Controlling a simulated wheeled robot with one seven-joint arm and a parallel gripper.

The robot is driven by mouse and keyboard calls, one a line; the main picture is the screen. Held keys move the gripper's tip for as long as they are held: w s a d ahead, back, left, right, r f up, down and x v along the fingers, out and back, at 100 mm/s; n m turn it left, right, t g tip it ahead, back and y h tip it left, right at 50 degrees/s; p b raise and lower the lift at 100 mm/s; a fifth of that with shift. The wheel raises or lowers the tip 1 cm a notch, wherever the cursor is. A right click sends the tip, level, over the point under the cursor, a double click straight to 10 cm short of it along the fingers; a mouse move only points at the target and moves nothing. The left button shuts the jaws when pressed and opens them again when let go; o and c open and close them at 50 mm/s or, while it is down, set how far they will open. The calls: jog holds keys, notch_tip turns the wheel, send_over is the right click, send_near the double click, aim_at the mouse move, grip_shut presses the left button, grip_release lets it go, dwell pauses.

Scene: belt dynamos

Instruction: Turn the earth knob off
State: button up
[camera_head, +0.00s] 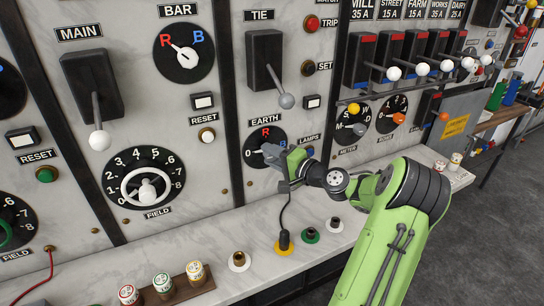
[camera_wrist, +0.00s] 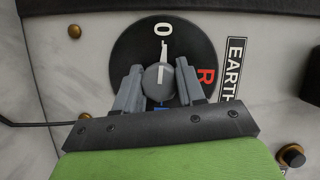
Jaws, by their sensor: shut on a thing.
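The earth knob (camera_wrist: 158,82) is a small round grey knob on a black dial (camera_wrist: 130,50). The dial has a white 0, a red R and a partly hidden blue mark at the bottom. A white line on the knob lines up with the 0. My gripper (camera_wrist: 159,76) is shut on the knob, one grey finger on each side. In the head view the earth dial (camera_head: 252,150) is under the EARTH label, and my gripper (camera_head: 278,158) reaches it from the right and hides the knob.
The TIE lever (camera_head: 285,100) is above the earth dial. A FIELD handwheel (camera_head: 147,192) is at left. A dark cable plug (camera_head: 284,240) stands in a yellow socket on the ledge below, its cord rising near my gripper. A LAMPS button (camera_head: 309,151) is close at right.

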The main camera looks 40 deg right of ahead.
jog(key=shift+d+n, duration=0.1)
jog(key=shift+n, duration=0.3)
dwell(0.3)
jog(key=o, duration=1.1)
jog(key=shift+c, duration=0.2)
jog(key=s+d+r, duration=0.1)
jog(key=s, duration=1.4)
jog(key=shift+s+d+r+p, duration=0.2)
jog(key=shift+s+r+p, duration=0.1)
jog(key=shift+p, duration=0.15)
jog(key=shift+a, duration=0.1)
